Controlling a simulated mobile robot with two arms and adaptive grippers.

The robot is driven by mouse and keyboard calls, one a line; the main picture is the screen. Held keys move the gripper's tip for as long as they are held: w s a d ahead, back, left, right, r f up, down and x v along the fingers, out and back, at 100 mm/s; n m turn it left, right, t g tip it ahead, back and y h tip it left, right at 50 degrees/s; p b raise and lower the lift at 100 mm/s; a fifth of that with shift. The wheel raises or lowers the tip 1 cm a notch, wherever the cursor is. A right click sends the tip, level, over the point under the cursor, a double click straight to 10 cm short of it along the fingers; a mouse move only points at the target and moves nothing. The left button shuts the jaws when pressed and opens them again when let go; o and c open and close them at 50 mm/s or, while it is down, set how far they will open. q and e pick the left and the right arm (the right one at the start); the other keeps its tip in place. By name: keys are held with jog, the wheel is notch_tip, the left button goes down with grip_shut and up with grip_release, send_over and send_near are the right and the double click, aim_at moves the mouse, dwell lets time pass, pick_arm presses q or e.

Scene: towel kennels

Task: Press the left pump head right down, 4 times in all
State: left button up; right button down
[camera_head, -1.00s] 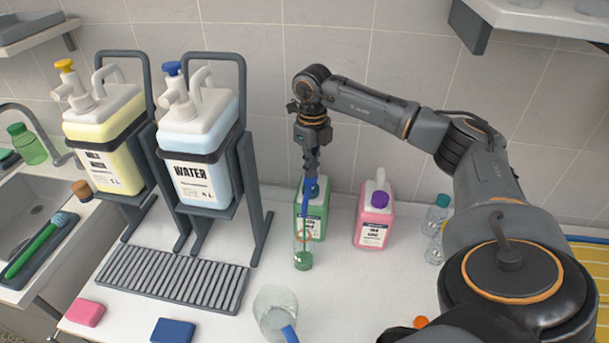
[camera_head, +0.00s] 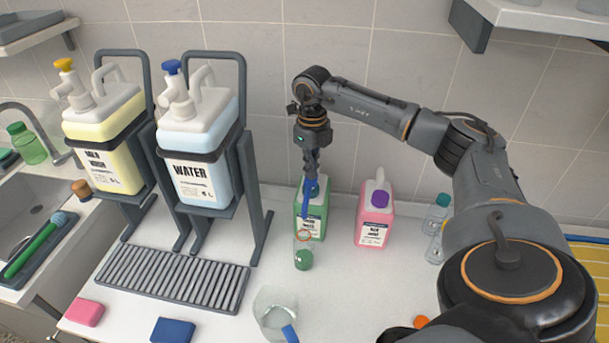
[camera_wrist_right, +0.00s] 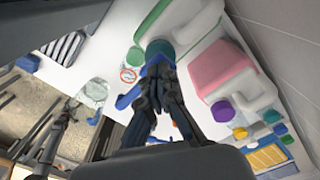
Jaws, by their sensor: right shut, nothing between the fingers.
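Two dispenser jugs stand in dark frames at the left of the head view. The left jug (camera_head: 103,145) holds yellow liquid and has a yellow pump head (camera_head: 64,65) on a white pump. The right jug (camera_head: 197,155), labelled WATER, has a blue pump head (camera_head: 172,68). Both heads stand up above their jugs. My right gripper (camera_head: 311,172) points down, shut and empty, well right of both jugs, over a green bottle (camera_head: 318,222). In the wrist view its fingers (camera_wrist_right: 158,78) are by the teal cap (camera_wrist_right: 160,50).
A blue strip (camera_head: 308,203) with a ring below shows by the green bottle; its attachment is unclear. A pink bottle (camera_head: 374,222) stands to its right. A clear jug (camera_head: 272,308), a slatted tray (camera_head: 172,282) and two sponges lie in front. A sink is at left.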

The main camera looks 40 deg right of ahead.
jog(key=shift+r+p, duration=1.35)
jog(key=shift+r, duration=0.7)
jog(key=shift+f, duration=0.2)
jog(key=shift+f+b, duration=1.7)
jog(key=shift+f, duration=0.75)
jog(key=shift+r, duration=0.1)
jog(key=shift+r+p, duration=1.9)
jog(key=shift+r, duration=0.65)
